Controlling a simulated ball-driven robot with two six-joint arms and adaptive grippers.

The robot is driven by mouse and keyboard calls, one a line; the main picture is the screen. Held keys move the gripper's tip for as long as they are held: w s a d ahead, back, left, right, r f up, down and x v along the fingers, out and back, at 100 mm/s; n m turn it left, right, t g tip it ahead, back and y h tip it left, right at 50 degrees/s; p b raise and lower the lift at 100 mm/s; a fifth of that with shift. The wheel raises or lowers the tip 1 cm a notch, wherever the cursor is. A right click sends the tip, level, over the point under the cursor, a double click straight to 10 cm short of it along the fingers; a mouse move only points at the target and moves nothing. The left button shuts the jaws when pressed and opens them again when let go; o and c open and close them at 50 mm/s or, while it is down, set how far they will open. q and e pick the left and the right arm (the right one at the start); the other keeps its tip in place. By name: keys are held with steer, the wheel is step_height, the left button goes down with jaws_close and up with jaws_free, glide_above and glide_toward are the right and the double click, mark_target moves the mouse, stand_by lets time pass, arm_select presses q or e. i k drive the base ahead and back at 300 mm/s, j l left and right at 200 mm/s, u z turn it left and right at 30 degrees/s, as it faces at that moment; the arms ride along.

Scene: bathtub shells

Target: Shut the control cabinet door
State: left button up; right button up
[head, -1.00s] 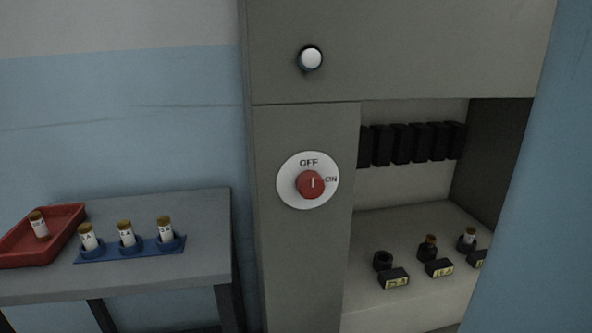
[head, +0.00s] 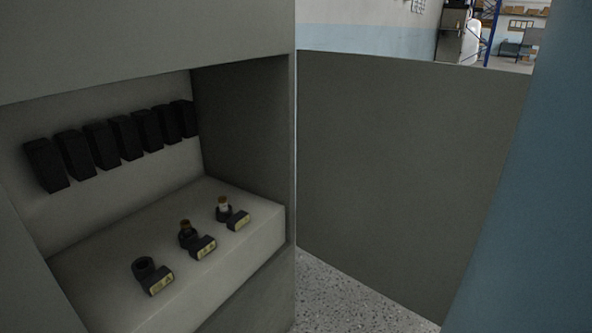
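The control cabinet (head: 285,150) stands open at the left of the head view. Its grey door (head: 410,165) is swung wide open to the right of the opening, and its inner face shows. Inside, a row of several black modules (head: 125,137) hangs on the back wall. On the ledge below are three black holders; the near one (head: 145,268) looks empty, and the other two hold small fuses, one of them with a white body (head: 223,203). Neither of my grippers is in view.
A blue surface (head: 540,200) fills the right edge of the view, close by. Speckled floor (head: 345,300) shows below the door. Far behind the door are shelves and a blue post (head: 491,35).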

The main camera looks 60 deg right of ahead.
mark_target(400, 162)
steer(key=k+l, duration=0.2)
steer(key=l, duration=0.2)
steer(key=k+l, duration=0.2)
steer(key=l, duration=0.25)
steer(key=k+l, duration=0.15)
steer(key=l, duration=0.25)
steer(key=k+l, duration=0.2)
steer(key=l, duration=0.2)
steer(key=k+l, duration=0.2)
steer(key=l, duration=0.25)
steer(key=k+l+z, duration=0.1)
steer(key=l, duration=0.3)
steer(key=k+l, duration=0.25)
steer(key=l, duration=0.2)
steer(key=k+l, duration=0.2)
steer(key=l, duration=0.2)
